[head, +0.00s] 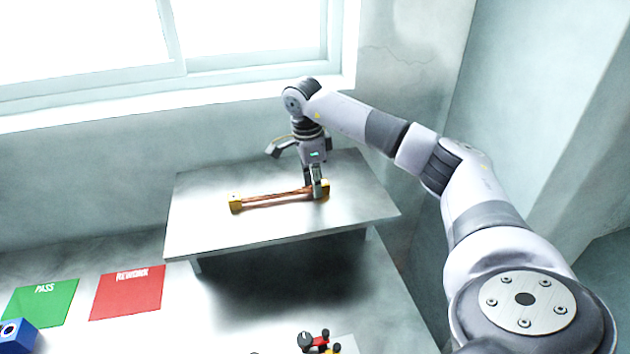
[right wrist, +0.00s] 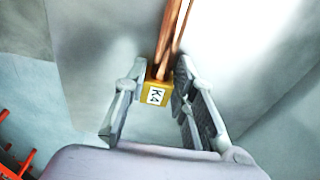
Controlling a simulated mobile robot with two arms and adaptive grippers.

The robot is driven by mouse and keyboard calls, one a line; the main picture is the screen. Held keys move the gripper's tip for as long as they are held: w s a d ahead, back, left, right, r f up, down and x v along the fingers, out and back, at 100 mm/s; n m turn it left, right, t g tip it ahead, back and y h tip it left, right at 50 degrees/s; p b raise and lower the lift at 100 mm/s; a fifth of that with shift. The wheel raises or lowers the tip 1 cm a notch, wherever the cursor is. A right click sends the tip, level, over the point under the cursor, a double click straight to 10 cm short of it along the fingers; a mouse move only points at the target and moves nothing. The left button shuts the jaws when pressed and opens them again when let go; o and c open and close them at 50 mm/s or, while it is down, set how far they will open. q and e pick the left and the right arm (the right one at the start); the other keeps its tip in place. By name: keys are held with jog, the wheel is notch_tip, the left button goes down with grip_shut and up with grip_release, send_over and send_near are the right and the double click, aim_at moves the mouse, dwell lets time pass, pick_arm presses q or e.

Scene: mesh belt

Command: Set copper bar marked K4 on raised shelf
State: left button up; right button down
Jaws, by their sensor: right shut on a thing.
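The copper bar (head: 275,197) has yellow end blocks, and the near block in the right wrist view (right wrist: 157,93) carries a white label reading K4. The bar is level, at the raised shelf's (head: 215,228) grey top; I cannot tell whether it rests on it or is just above. My right gripper (head: 317,192) points down and is shut on the bar's right end. In the right wrist view its fingers (right wrist: 158,105) stand on either side of the K4 block. My left gripper is not in view.
A green PASS mat (head: 42,303) and a red REWORK mat (head: 128,292) lie on the lower table at left. A blue block (head: 20,338) is at the bottom left corner. Small red and black parts (head: 318,342) sit at the bottom. A window and wall stand behind the shelf.

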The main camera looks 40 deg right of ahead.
jog(key=c, duration=1.3)
grip_release()
jog(key=shift+r, duration=0.1)
jog(key=r, duration=0.1)
jog(key=r+b, duration=0.1)
jog(key=r, duration=0.1)
jog(key=r+b, duration=0.1)
jog(key=r, duration=0.1)
jog(key=shift+w+a, duration=0.2)
jog(key=shift+a, duration=0.1)
jog(key=r, duration=0.2)
jog(key=r+p, duration=0.1)
jog(key=r, duration=0.4)
jog(key=shift+w+a, duration=0.1)
jog(key=shift+a, duration=0.25)
